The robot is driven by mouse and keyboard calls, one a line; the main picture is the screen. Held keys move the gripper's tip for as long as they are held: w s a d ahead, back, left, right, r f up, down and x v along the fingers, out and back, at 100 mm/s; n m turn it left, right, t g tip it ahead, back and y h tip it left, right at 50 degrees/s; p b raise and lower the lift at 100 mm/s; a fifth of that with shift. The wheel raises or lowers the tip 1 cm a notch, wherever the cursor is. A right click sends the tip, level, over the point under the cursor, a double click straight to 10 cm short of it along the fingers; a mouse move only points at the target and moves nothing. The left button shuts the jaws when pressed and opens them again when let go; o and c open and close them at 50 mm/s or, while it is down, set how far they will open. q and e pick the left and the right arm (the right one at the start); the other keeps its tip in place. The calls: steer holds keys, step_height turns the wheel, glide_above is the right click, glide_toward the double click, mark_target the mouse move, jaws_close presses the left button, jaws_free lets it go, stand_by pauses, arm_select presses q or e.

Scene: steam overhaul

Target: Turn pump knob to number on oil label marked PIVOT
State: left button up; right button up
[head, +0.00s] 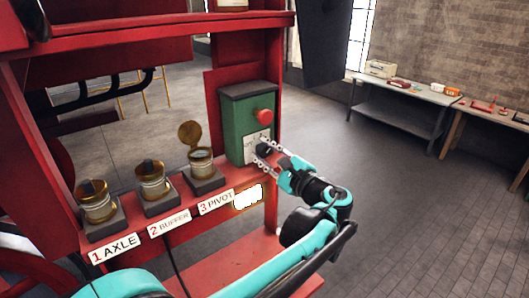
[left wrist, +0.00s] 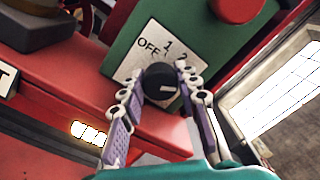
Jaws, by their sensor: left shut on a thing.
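The green pump box (head: 236,125) stands at the right end of the red shelf, with a red button (head: 263,115) on its face. Below the button is a white dial plate (left wrist: 150,50) reading OFF, 1 and 2; any further numbers are hidden. My left gripper (left wrist: 153,88) is shut on the black pump knob (left wrist: 158,77), one finger on each side. The knob's white mark points to the right in the left wrist view, away from OFF. The PIVOT label (head: 216,202) carries the number 3. My right gripper is not in view.
Brass oil cups stand along the shelf (head: 130,220) above the labels 1 AXLE (head: 114,248), 2 BUFFER (head: 170,223) and 3 PIVOT; the rightmost cup (head: 201,160) has its lid up. A blank glowing plate (head: 248,197) sits right of PIVOT. Workbenches (head: 410,92) stand at the back right.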

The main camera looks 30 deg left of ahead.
arm_select(q)
steer(key=o, duration=1.1)
steer(key=shift+o, duration=0.2)
steer(key=v, duration=1.2)
